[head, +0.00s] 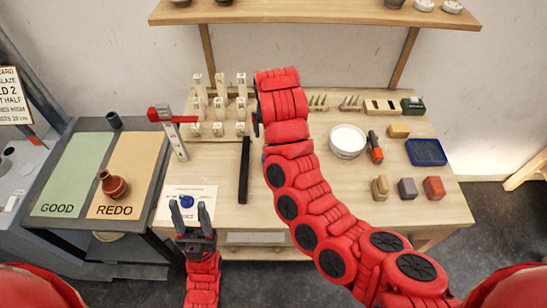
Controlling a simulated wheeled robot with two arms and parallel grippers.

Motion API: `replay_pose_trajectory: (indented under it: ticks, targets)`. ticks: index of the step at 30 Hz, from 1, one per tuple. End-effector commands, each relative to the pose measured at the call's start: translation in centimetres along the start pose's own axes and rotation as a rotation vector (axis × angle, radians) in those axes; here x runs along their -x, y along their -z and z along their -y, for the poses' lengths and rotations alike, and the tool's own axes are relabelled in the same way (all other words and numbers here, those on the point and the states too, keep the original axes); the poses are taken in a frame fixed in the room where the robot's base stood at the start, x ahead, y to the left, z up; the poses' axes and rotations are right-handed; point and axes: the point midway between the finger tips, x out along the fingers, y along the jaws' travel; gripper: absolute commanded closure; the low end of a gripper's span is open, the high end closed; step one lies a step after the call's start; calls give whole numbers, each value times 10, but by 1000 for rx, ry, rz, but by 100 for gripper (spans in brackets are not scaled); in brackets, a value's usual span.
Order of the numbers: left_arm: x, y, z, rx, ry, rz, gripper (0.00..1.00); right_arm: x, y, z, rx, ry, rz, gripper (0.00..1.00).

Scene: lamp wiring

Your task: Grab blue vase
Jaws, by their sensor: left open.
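My left gripper (190,205) comes up from the bottom of the view. My right arm (318,205) reaches up across the middle of the table. The jaws of my right gripper do not show.
A side table at left has green GOOD (72,175) and tan REDO (142,160) areas; a reddish-brown vase (113,184) is on REDO. A black bar (244,170) lies right of the card. A white bowl (347,141), small blocks and a blue tray (426,152) are at right.

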Motion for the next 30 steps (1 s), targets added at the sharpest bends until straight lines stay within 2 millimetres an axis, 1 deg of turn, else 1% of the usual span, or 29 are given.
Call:
replay_pose_trajectory:
  ticks: [1,8,10,12,15,18,22,26,30]
  targets:
    - [5,-1,0,0,0,0,50,-9,-1,1,2,-1,-1,0]
    - [20,-4,-1,0,0,0,50,-39,0,0,2,-2,-4,0]
    - [10,-2,0,0,0,0,50,-49,0,-1,2,-4,2,0]
    - [6,-1,0,0,0,0,50,-62,1,-1,1,-1,-1,0]
    - [0,0,0,0,0,0,50,-74,1,-1,2,-3,1,0]
    - [-1,0,0,0,0,0,50,-81,2,0,1,0,-5,0]
    - [-5,1,0,0,0,0,50,-86,2,-1,0,0,-3,0]
    - [-18,3,1,0,0,0,50,-96,2,-1,1,-2,1,0]
    - [-30,5,1,0,0,0,50,-112,3,-2,0,-2,2,0]
